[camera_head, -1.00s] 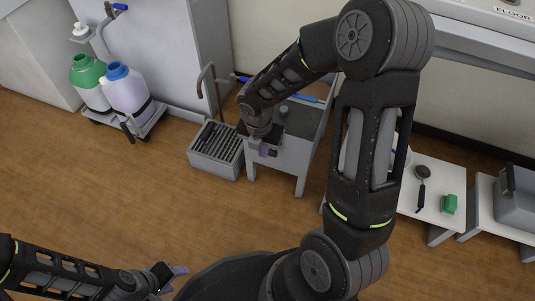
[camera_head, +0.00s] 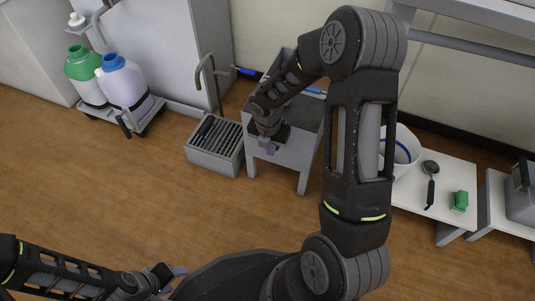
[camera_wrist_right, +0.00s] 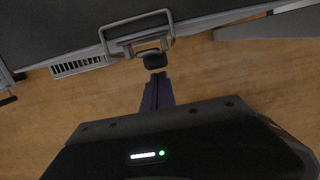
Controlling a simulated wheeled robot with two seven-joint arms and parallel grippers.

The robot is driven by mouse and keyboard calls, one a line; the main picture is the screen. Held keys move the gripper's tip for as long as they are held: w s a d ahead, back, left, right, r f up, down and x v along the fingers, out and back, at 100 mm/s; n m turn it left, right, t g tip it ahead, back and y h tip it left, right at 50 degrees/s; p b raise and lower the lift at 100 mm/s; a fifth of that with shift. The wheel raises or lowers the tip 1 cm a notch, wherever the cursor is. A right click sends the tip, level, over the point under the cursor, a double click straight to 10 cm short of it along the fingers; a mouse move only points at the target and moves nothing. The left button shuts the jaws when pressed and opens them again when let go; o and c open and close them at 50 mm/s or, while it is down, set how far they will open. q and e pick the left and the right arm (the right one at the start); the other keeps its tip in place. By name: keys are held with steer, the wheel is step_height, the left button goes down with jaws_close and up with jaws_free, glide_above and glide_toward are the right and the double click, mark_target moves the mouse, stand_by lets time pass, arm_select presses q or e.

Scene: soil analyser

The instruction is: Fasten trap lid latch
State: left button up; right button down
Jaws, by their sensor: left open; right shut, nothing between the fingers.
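The trap (camera_head: 298,150) is a grey box on legs beside the floor grate, with a dark grey lid (camera_head: 301,114), partly hidden by my right arm. In the right wrist view the lid (camera_wrist_right: 60,25) fills the top, and a metal wire loop latch (camera_wrist_right: 137,20) with a small dark tab (camera_wrist_right: 154,60) hangs at its edge. My right gripper (camera_head: 270,149) is shut and empty at the trap's front. Its fingertips (camera_wrist_right: 158,78) appear just below the tab; I cannot tell whether they touch. My left gripper (camera_head: 177,277) is open and empty, low over the floor.
A slotted grey floor box (camera_head: 213,161) stands left of the trap, with a bent pipe (camera_head: 201,85) above it. Green (camera_head: 82,66) and lilac (camera_head: 125,84) jugs stand on a trolley. A white bucket (camera_head: 403,160), a dark scoop (camera_head: 430,180) and a green block (camera_head: 459,201) sit on a low bench.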

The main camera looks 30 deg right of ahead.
steer(key=shift+d, duration=0.1)
steer(key=p, duration=0.1)
steer(key=w+d+p, duration=0.1)
steer(key=shift+d+f+p, duration=0.1)
steer(key=shift+f+p, duration=0.1)
steer(key=shift+p, duration=0.1)
stand_by(0.4)
